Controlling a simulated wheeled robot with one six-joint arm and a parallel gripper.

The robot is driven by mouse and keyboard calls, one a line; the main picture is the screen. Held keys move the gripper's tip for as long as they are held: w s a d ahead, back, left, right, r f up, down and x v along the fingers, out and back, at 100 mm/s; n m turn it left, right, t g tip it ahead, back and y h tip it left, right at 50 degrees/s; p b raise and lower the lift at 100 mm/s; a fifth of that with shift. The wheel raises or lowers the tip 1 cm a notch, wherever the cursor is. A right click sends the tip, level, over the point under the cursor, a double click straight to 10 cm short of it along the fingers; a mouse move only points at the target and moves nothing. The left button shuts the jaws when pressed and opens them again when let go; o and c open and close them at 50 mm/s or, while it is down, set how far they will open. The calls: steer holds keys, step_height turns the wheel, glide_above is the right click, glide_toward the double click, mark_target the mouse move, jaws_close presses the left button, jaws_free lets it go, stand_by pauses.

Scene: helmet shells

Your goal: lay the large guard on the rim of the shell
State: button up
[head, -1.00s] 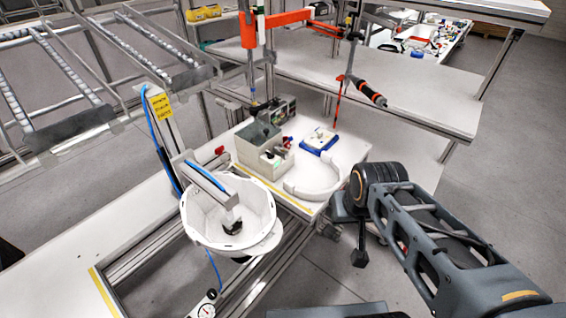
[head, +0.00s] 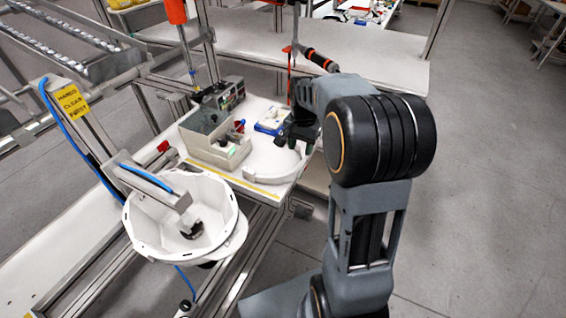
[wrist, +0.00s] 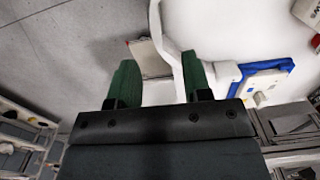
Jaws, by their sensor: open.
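The large guard, a white curved band (head: 272,178), lies on the white bench top in the head view. In the wrist view a white curved strip that looks like its wall (wrist: 168,32) runs down toward the space between my fingers, nearer the right one. My gripper (head: 292,141) is open above the far right part of the guard; its green fingers (wrist: 157,70) show apart with nothing clamped. Whether they touch the guard cannot be told. The white shell (head: 140,222) sits open side up at the lower left, under a metal arm, apart from the guard.
A grey bin (head: 203,147) with parts stands left of the guard. A blue-edged tray (head: 268,127) lies behind it and shows in the wrist view too (wrist: 265,68). A hanging tool (head: 318,58) is behind my arm. Metal framing stands around the shell.

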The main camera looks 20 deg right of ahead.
mark_target(301, 163)
steer(key=shift+s+d+f, duration=0.1)
steer(key=shift+f, duration=2.15)
steer(key=shift+d+f, duration=0.1)
steer(key=shift+f, duration=2.1)
steer(key=shift+c, duration=0.3)
